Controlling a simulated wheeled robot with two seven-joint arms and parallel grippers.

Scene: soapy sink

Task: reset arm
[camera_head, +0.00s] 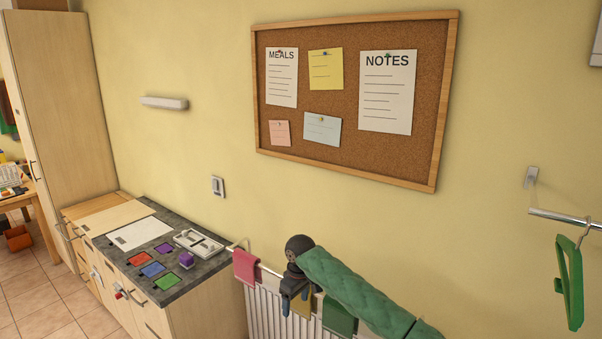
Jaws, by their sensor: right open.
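My right arm, in a green quilted sleeve, comes in from the lower right of the head view. My right gripper (294,289) points down at its end, in front of the radiator and the cloths hanging there. Its dark fingers look apart, and I see nothing held between them. My left arm and left gripper do not show.
A radiator (262,312) carries a pink cloth (245,267). A green hanger (570,285) hangs from a rail (560,216). A corkboard (350,160) is on the wall.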

